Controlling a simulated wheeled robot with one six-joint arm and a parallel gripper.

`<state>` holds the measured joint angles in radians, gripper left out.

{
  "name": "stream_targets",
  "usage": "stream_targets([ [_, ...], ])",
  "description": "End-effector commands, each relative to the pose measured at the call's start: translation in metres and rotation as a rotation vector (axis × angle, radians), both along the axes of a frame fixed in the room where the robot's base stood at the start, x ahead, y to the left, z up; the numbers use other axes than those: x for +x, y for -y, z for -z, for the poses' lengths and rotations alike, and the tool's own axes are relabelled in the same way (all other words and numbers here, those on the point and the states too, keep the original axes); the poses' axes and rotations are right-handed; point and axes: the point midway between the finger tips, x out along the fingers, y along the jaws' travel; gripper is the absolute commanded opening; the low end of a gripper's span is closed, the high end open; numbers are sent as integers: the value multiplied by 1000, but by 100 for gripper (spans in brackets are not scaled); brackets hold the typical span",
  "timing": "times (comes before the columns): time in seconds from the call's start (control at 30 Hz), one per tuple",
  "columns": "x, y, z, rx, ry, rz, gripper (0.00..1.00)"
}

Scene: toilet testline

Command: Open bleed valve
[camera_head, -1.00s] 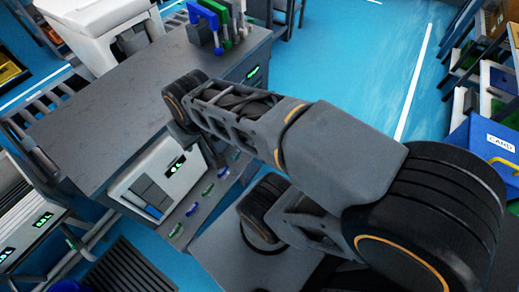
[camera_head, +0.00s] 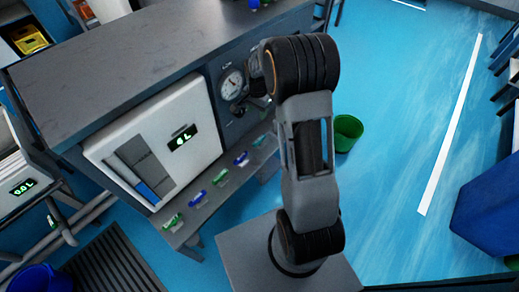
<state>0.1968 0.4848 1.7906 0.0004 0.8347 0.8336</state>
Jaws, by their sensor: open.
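A grey test bench has a side panel with a round dial gauge (camera_head: 232,84). My arm stands in front of the panel, and its wrist bends left towards the gauge. My gripper (camera_head: 260,101) shows only as a small dark part below the wrist, close to the panel and just right of the gauge. It is open, and nothing can be seen between its jaws. I cannot pick out the bleed valve; dark fittings below the gauge are small, and part of the panel is hidden by my arm.
A white box with a green display (camera_head: 183,138) sits in the bench front. A low shelf (camera_head: 230,186) below carries several green and blue handles. A green bucket (camera_head: 347,131) stands on the floor to the right, with a blue bin (camera_head: 490,215) further right. Blue floor between is clear.

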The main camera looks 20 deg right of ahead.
Motion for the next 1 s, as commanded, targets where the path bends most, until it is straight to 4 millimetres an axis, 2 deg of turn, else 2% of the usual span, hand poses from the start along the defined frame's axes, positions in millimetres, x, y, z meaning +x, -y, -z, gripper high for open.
stream_targets([
  [0.03, 4, 5, 27, 3, -12, 33, 47],
  [0.1, 9, 9, 43, 5, -20, 69, 47],
  [0.37, 13, 14, 83, 8, -33, 115, 47],
  [0.7, 13, 13, 148, 8, -33, 113, 47],
  [1.0, 13, 13, 186, 7, -31, 112, 47],
])
